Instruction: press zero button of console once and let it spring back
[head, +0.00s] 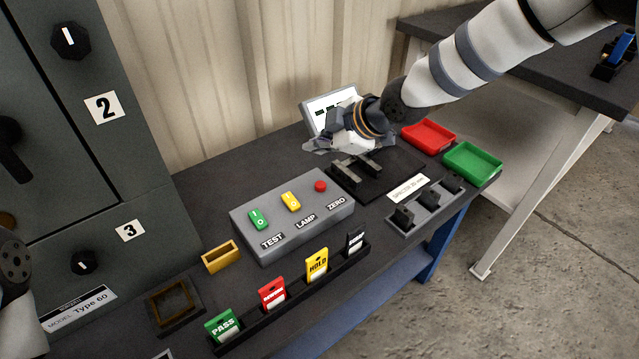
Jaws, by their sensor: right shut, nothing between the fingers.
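The grey console (291,217) lies on the dark bench. Its top carries a green rocker over the TEST label, a yellow rocker over LAMP, and the round red zero button (320,186) at the right end over ZERO. The button stands up from the console top and nothing covers it. My right gripper (308,148) is shut and empty. It is above and behind the button, in front of the tilted display, and clear of the console. My left gripper is not in view; only a bit of my left arm shows at the left edge.
A black fixture (376,180) stands right of the console, near red (429,135) and green (472,162) trays. A rack (290,306) of coloured tags runs along the front. A yellow holder (220,258) is left of the console. A grey cabinet (80,150) rises at the left.

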